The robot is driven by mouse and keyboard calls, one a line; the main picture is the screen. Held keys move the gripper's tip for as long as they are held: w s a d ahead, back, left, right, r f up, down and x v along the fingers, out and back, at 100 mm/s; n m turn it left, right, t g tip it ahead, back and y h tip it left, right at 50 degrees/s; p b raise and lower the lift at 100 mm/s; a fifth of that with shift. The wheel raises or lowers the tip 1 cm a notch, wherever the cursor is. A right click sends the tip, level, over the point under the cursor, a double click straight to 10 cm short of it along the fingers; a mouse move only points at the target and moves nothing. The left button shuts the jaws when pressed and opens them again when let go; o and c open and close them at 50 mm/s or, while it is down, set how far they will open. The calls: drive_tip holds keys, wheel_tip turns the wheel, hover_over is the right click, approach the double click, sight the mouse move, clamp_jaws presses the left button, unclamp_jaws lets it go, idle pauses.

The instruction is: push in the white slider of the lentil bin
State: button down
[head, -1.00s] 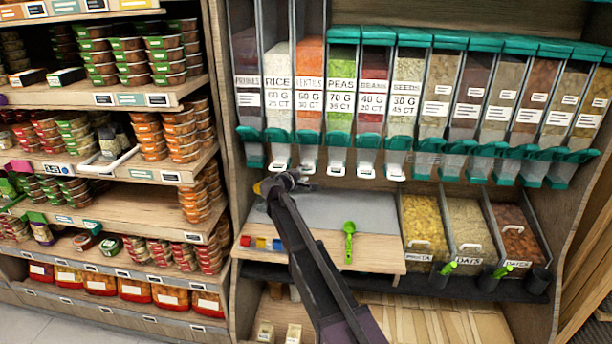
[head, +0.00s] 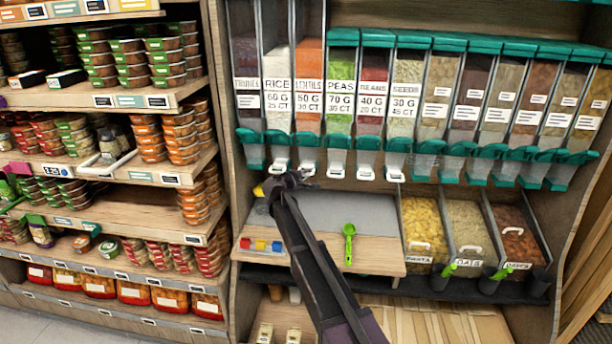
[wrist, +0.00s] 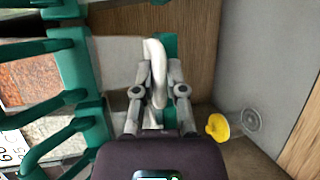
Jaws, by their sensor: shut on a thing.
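The lentil bin (head: 309,85) is a clear bin of orange lentils labelled LENTILS, between the rice and peas bins. Its white slider (head: 308,169) shows below its green lever, just above my gripper (head: 291,181). In the wrist view, my gripper (wrist: 158,92) is shut on a curved white piece, the slider (wrist: 154,58), which lies between the two grey fingers. The fingers partly hide it. The lentil bin's orange contents (wrist: 30,82) show at the left of the wrist view.
Green levers (wrist: 75,68) of the bins stand close beside my gripper. Below are a grey-topped counter, a green scoop (head: 349,243) and small coloured blocks (head: 261,245). The rice bin (head: 278,85) is adjacent.

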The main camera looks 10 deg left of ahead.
drive_tip(key=shift+w, duration=1.95)
drive_tip(key=c, duration=0.7)
unclamp_jaws()
drive_tip(key=shift+w, duration=0.1)
drive_tip(key=shift+s, duration=0.25)
